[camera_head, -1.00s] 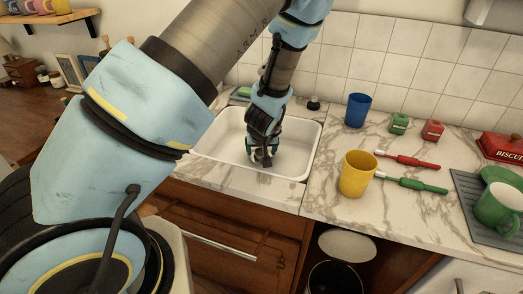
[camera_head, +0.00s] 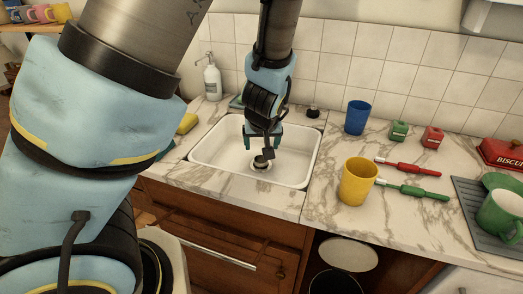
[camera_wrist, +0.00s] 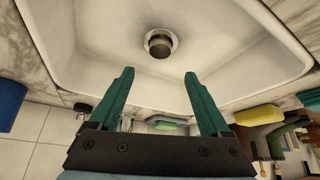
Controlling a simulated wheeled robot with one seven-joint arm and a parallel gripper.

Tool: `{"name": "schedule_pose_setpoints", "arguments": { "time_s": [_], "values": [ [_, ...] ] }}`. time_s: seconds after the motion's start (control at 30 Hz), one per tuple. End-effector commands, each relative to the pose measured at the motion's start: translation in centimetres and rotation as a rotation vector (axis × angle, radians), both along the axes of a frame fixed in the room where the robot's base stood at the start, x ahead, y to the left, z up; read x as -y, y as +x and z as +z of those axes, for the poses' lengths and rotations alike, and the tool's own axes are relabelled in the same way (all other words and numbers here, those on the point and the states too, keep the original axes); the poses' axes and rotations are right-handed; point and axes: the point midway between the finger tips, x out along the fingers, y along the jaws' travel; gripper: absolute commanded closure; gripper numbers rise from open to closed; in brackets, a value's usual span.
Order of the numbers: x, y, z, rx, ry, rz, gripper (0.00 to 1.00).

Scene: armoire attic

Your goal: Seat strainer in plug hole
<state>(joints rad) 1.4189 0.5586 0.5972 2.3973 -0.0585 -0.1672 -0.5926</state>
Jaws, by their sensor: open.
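The white sink basin (camera_head: 310,160) is set into the marble counter. In its floor is the plug hole with a pale metal ring (camera_head: 261,168). A small dark round piece, apparently the strainer (camera_head: 260,161), stands at the hole inside this ring. In the wrist view the strainer (camera_wrist: 159,47) sits within the ring, slightly off its middle; whether it is fully down I cannot tell. My gripper (camera_head: 263,142) is above it, apart from it. In the wrist view my gripper (camera_wrist: 159,73) has its teal fingers wide apart with nothing between them.
A blue cup (camera_head: 357,117), a yellow cup (camera_head: 357,182) and red and green brushes (camera_head: 411,187) are right of the sink. A soap bottle (camera_head: 212,78) and yellow sponge (camera_head: 187,123) are left. A dark knob (camera_head: 313,111) stands behind the basin. The basin walls surround my gripper.

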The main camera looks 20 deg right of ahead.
Motion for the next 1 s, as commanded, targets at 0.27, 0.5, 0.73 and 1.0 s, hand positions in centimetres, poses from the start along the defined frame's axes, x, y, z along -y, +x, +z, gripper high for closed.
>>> {"name": "schedule_pose_setpoints", "arguments": {
  "time_s": [0.27,0.5,0.73,1.0],
  "values": [
    [-0.2,-0.7,1.1,-0.002,0.0,0.001,0.19],
    [-2.5,0.1,1.2,-0.042,0.012,0.036,0.19],
    [-8.7,1.1,2.0,-0.155,0.037,0.109,0.19],
    [-15.7,1.0,4.0,-0.264,0.047,0.161,0.19]
  ]
}}
